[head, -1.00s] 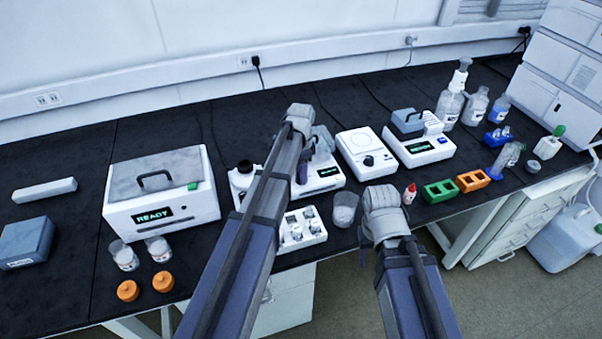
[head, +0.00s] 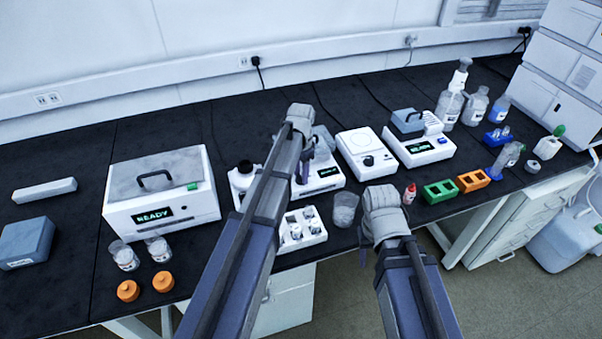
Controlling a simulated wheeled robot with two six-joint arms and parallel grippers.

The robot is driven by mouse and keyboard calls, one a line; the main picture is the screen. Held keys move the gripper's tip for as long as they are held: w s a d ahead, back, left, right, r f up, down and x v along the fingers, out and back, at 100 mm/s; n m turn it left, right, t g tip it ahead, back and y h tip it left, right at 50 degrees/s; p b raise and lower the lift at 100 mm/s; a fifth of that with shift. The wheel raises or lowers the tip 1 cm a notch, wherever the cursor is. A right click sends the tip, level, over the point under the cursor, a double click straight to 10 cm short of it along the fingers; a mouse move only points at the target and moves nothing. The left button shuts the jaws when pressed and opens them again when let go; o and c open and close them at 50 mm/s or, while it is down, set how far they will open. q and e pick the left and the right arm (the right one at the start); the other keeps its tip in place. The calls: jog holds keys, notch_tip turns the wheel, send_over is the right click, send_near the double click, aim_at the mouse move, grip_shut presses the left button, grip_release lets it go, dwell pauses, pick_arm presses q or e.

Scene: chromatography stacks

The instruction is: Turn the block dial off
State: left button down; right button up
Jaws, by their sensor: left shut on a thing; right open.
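The middle white block unit (head: 327,185) has a lit green display at its front right. My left arm crosses in front of it and hides its left side. My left gripper (head: 302,177) points down at the unit's front, its dark fingers shut at the place of the block dial. The dial itself is hidden behind the fingers and arm, so its setting cannot be read. My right gripper (head: 384,196) is over the bench's front edge, right of a clear beaker (head: 345,209). Its fingers are mostly hidden by the wrist, and it holds nothing visible.
A white stirrer with a dark knob (head: 368,160) and another lit unit (head: 425,152) stand to the right. A white vial rack (head: 316,238) is in front of the block unit. Green (head: 438,192) and orange (head: 473,180) racks sit near the front edge.

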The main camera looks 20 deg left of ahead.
pick_arm(q)
jog(key=n, duration=0.4)
jog(key=shift+n, duration=0.3)
jog(key=n, duration=0.3)
jog(key=shift+n, duration=0.4)
jog(key=n, duration=0.4)
jog(key=shift+n, duration=2)
jog(key=shift+c, duration=2.2)
grip_release()
